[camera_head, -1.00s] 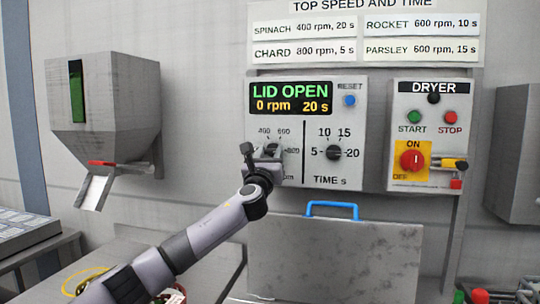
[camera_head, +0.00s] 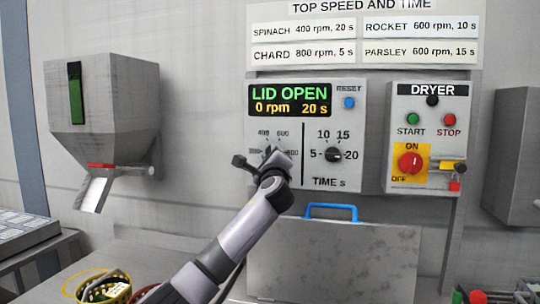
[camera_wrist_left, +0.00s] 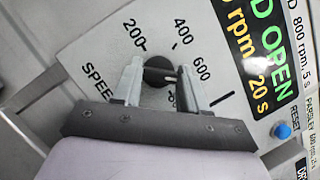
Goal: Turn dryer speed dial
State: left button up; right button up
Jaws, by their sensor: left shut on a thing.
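The speed dial (camera_wrist_left: 157,70) is a dark round knob on the white dryer panel, with 200, 400 and 600 printed around it in the left wrist view. My left gripper (camera_wrist_left: 161,82) is shut on the dial, one finger on each side of it. A pale mark on the knob points roughly toward the right finger; the number beyond it is partly hidden. In the head view my left gripper (camera_head: 272,160) covers most of the dial. The display (camera_head: 290,99) reads LID OPEN, 0 rpm, 20 s. My right gripper is out of view.
The time dial (camera_head: 334,154) and blue reset button (camera_head: 349,103) are close by. The DRYER panel (camera_head: 428,185) with its red switch is to the right. A grey lid with a blue handle (camera_head: 331,206) is below. Baskets (camera_head: 104,289) stand at lower left.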

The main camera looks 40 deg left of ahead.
pick_arm(q)
jog(key=shift+n+g, duration=0.4)
jog(key=shift+n, duration=0.6)
jog(key=o, duration=1.1)
jog(key=shift+c, duration=0.2)
jog(key=b+v, duration=0.1)
jog(key=v, duration=0.6)
jog(key=shift+d, duration=0.1)
